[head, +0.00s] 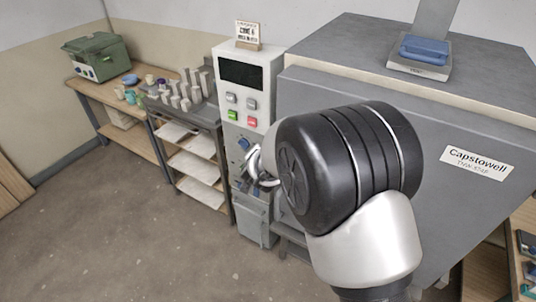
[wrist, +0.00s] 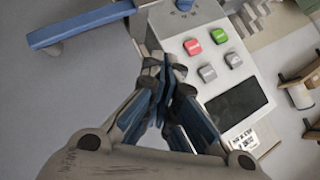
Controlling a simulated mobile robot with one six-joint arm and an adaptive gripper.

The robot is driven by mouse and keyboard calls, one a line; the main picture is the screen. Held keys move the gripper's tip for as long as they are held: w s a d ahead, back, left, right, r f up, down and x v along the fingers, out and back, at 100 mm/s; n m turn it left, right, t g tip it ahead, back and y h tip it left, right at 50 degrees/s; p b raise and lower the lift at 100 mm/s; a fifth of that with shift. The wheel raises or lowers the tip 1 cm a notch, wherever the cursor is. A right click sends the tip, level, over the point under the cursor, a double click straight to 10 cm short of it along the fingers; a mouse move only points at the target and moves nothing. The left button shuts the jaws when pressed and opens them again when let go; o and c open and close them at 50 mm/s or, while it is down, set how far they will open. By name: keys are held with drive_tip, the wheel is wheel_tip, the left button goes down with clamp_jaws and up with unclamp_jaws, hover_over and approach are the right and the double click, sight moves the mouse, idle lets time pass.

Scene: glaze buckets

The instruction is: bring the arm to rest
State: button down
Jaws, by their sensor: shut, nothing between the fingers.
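My gripper (wrist: 165,75) is shut and empty in the wrist view, its blue-padded fingers meeting at the tips. It hangs over the grey kiln door and the edge of the white control panel (wrist: 212,65). In the head view my arm's dark joint covers the middle of the kiln front, and the gripper is mostly hidden behind it. The control panel (head: 241,84) stands just left of the arm there, with a dark screen, grey buttons, a green button (head: 232,115) and a red button (head: 252,122). I cannot tell whether the gripper touches anything.
A blue handle (wrist: 85,22) crosses the wrist view's upper left. A rack (head: 195,150) and a wooden bench (head: 125,130) stand left. The floor (head: 110,240) in front is clear.

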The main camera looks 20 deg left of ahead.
drive_tip(key=shift+s+a+r, duration=0.1)
drive_tip(key=shift+s+r, duration=0.3)
drive_tip(key=shift+s, duration=0.05)
drive_tip(key=s+d+r+n+g+b, duration=0.1)
drive_tip(key=s+d+r+n+b, duration=0.1)
drive_tip(key=s+d+r, duration=0.55)
drive_tip(key=s+d+r+n+g+b, duration=0.2)
drive_tip(key=s+d+r+b, duration=0.15)
drive_tip(key=d, duration=0.65)
drive_tip(key=s+d+f+g+h+b, duration=0.1)
drive_tip(key=s+d+f, duration=0.2)
drive_tip(key=s+d, duration=0.6)
drive_tip(key=s+d+f+n+g+h+b, duration=0.1)
drive_tip(key=s+d+f+h+b, duration=0.1)
drive_tip(key=s+d, duration=0.7)
drive_tip(key=s+f, duration=0.1)
drive_tip(key=s, duration=0.5)
drive_tip(key=shift+d+f+n+g+b, duration=0.2)
drive_tip(key=shift+d+n+g+b, duration=0.1)
drive_tip(key=shift+s, duration=0.1)
